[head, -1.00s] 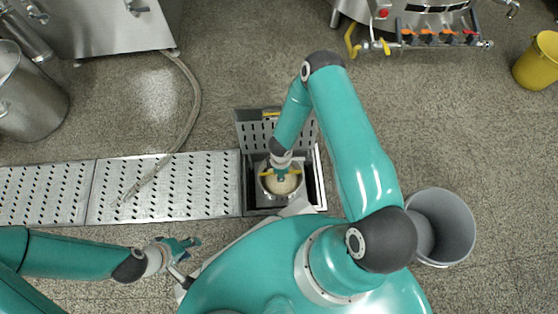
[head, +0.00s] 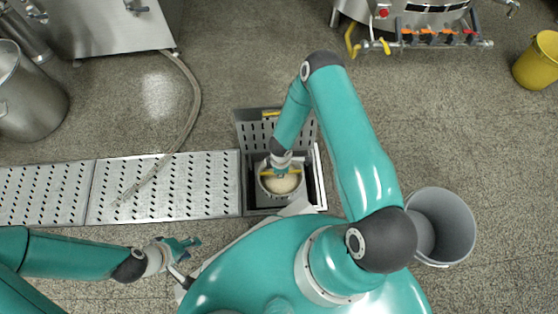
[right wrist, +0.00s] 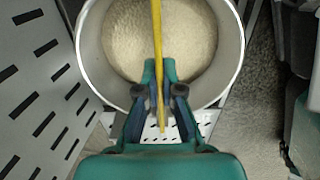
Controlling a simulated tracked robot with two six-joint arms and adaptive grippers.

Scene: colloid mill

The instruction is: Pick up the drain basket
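The drain basket (head: 282,186) is a round metal pot with a yellow bar handle and pale beige, grainy contents. It is at the open floor drain pit (head: 314,190) in the head view. My right gripper (head: 281,171) is above it, pointing down. In the right wrist view the basket (right wrist: 92,45) fills the top middle. The yellow handle (right wrist: 156,30) runs between the fingertips of my right gripper (right wrist: 159,72), which are closed on it. My left gripper (head: 187,244) is empty, away at the lower left; its finger opening is unclear.
A perforated drain cover (head: 165,188) runs left of the pit, with a hose (head: 190,105) across it. A tilted grate (head: 255,130) stands at the pit's back edge. A grey bucket (head: 455,225) stands at the right. A yellow bucket (head: 537,62) is at the far right.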

